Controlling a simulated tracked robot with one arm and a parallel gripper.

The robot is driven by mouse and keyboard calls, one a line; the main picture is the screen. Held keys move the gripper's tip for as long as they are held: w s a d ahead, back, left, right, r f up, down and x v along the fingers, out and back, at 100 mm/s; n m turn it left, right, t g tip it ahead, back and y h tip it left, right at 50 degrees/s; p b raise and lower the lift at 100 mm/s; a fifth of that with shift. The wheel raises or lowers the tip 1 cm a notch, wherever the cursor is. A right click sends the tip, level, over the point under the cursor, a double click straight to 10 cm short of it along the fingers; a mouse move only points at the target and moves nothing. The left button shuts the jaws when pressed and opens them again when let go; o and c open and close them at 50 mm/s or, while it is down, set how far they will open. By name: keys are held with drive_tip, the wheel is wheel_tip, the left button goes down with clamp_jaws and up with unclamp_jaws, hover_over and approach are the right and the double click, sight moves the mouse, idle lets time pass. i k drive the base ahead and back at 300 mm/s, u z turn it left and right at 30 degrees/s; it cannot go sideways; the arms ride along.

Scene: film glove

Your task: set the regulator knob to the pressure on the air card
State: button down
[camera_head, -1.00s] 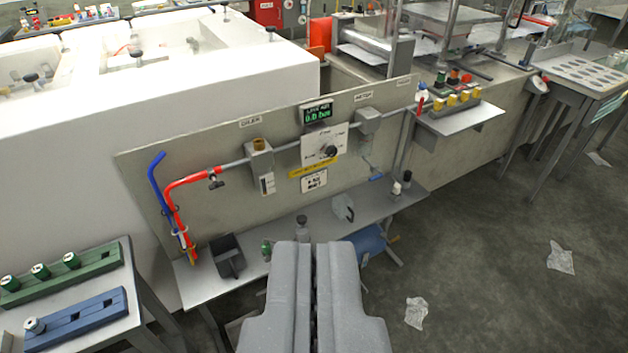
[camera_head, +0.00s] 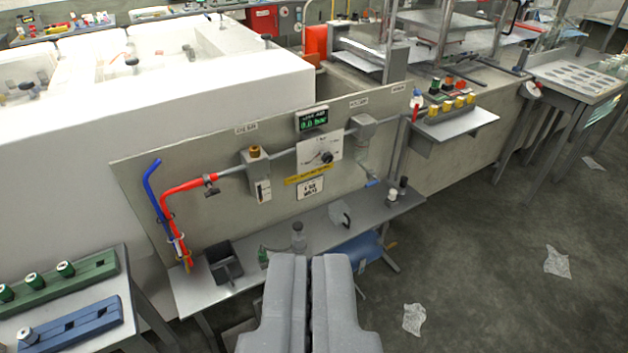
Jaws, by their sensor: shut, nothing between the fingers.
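The regulator knob (camera_head: 326,156) is a dark round knob on a white dial plate (camera_head: 311,154) on the upright grey panel. A display (camera_head: 312,118) above it has green digits that look like 0.0 bar. The air card (camera_head: 310,188) is a small white card under a yellow strip (camera_head: 307,174); its print is too small to read surely. My gripper (camera_head: 309,258) is shut and empty at the bottom middle, in front of and below the panel, apart from the knob.
A narrow shelf (camera_head: 270,262) below the panel holds a dark box (camera_head: 224,262), a grey bottle (camera_head: 299,236) and small parts. Red and blue hoses (camera_head: 180,195) are at the panel's left. A side table (camera_head: 133,283) holds green and blue racks.

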sight(327, 157)
drive_tip(key=z, duration=0.75)
drive_tip(key=i, duration=1.8)
drive_tip(key=u, duration=0.6)
